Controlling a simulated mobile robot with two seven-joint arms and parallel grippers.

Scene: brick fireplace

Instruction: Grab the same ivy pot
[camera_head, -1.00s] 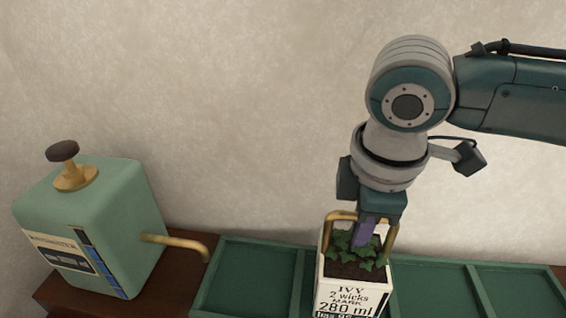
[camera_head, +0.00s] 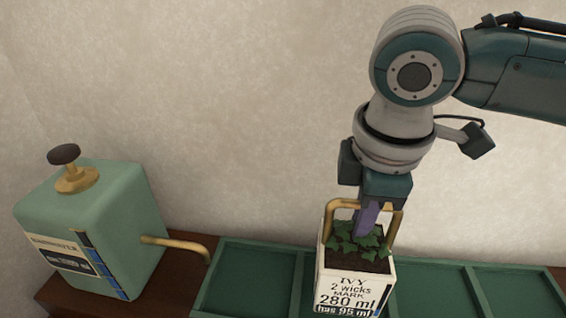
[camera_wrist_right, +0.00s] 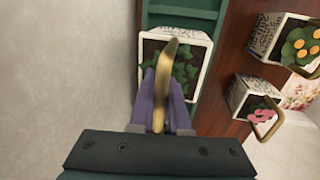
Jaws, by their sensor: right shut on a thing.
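The ivy pot (camera_head: 350,292) is a white square pot with dark soil, green ivy leaves and a brass handle. Its label reads IVY, 2 wicks, 280 ml. My right gripper (camera_head: 367,222) points down from above, its purple fingers shut on the brass handle. In the right wrist view the handle (camera_wrist_right: 170,58) runs between the fingers, over the ivy pot (camera_wrist_right: 199,41). The pot is upright at the green tray (camera_head: 250,246); its base is cut off, so I cannot tell whether it touches the tray. My left gripper is not in view.
A green tank (camera_head: 130,200) with a brown knob and brass spout stands at the left on the brown shelf (camera_head: 188,252). The right wrist view shows an orange-flowered pot (camera_wrist_right: 265,35) and a pink-flowered pot (camera_wrist_right: 240,97). The tray's compartments right of the ivy pot look empty. A plain wall is behind.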

